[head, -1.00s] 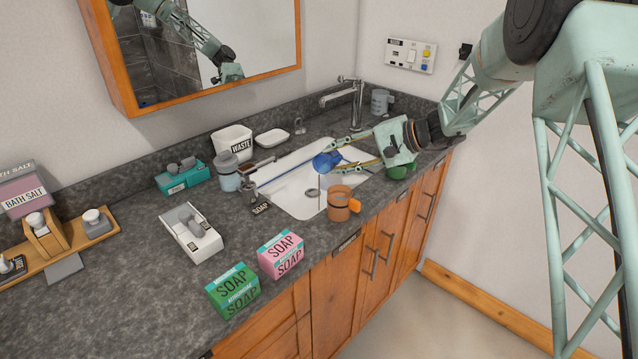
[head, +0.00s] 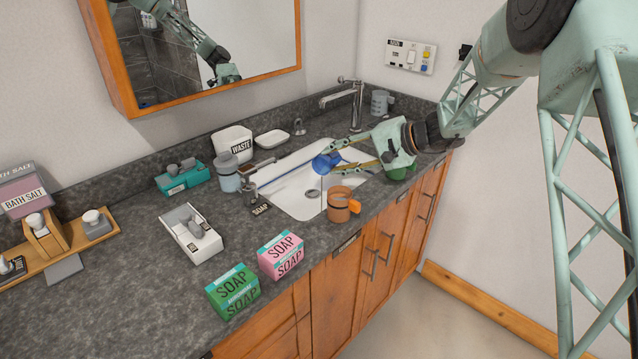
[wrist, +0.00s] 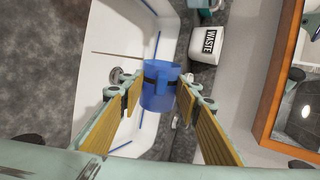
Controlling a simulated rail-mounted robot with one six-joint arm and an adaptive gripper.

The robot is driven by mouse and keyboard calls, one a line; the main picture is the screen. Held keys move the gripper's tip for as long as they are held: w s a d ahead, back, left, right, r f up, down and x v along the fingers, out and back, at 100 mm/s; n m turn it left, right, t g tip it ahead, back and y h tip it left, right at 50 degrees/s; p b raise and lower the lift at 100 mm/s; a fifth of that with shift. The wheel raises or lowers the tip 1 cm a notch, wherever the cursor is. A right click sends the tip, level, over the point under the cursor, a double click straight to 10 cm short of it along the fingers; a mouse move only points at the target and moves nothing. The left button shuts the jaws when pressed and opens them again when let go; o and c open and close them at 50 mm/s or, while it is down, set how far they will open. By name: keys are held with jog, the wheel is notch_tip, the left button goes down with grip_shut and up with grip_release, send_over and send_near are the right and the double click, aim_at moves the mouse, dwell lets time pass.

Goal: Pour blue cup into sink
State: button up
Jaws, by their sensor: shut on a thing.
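The blue cup (head: 325,163) is held in the air over the white sink (head: 298,207). In the wrist view the blue cup (wrist: 158,98) with its dark band sits between the fingers, above the sink basin (wrist: 106,38). My gripper (head: 337,159) reaches in from the right and is shut on the cup; the wrist view shows my gripper (wrist: 160,90) with a finger on each side. The cup looks tilted in the head view. A thin dark line runs down below it into the sink; I cannot tell whether it is liquid. The cup's inside is hidden.
An orange cup (head: 339,205) stands at the sink's front edge, and a green cup (head: 399,174) sits partly hidden below my gripper. The faucet (head: 356,108) and a grey cup (head: 380,102) are behind. A waste bin (head: 231,143) and soap dispenser (head: 227,173) stand left of the sink.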

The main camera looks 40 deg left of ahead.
jog(key=shift+s+r+n+t, duration=0.15)
jog(key=shift+s+n+t, duration=0.1)
jog(key=shift+n+t, duration=0.05)
dwell(0.6)
jog(key=shift+w+a+f+m+g, duration=0.1)
jog(key=shift+w+f+m+g, duration=0.15)
jog(key=shift+w+m+g, duration=0.45)
jog(key=shift+w+r+m+g+p, duration=0.35)
jog(key=shift+r+p, duration=0.2)
jog(key=shift+r, duration=0.2)
jog(key=p, duration=0.2)
jog(key=shift+w+a+r+p, duration=0.15)
jog(key=shift+w+r+p, duration=0.2)
jog(key=shift+r+p, duration=0.05)
jog(key=shift+w+r+m+g+p, duration=0.15)
jog(key=shift+r+m+g+p, duration=0.35)
jog(key=shift+p, duration=0.7)
jog(key=shift+w+a+r+m+g+p, duration=0.15)
jog(key=shift+m+g+p, duration=0.25)
jog(key=shift+p, duration=0.65)
jog(key=shift+w+d+r+m+g+p, duration=0.1)
jog(key=shift+w+r+m+g+p, duration=0.2)
jog(key=shift+p, duration=0.7)
